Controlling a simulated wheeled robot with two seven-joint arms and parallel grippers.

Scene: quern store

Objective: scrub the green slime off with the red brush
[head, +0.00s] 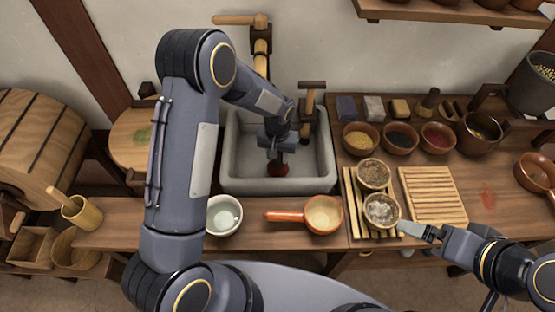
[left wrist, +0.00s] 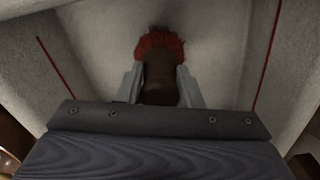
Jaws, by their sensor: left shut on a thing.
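The red brush (head: 278,169) is down inside the grey stone sink (head: 229,160), bristles away from my gripper. My left gripper (head: 277,155) is shut on its dark handle. In the left wrist view, the two fingers clasp the brown handle (left wrist: 160,82) and the red bristles (left wrist: 160,43) fan out against the pale stone. Whether the bristles touch the stone is unclear. A green slime patch (head: 142,134) is on the round wooden board (head: 124,151) left of the sink. My right gripper (head: 414,230) is at the counter's front edge, by the slatted rack; its jaw opening is unclear.
A wooden tap (head: 308,101) stands over the sink. A pale bowl (head: 224,214) and an orange-handled pan (head: 322,214) are in front of it. Bowls on a slatted rack (head: 350,212) and several spice bowls crowd the right. A red stain (head: 488,197) marks the right counter.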

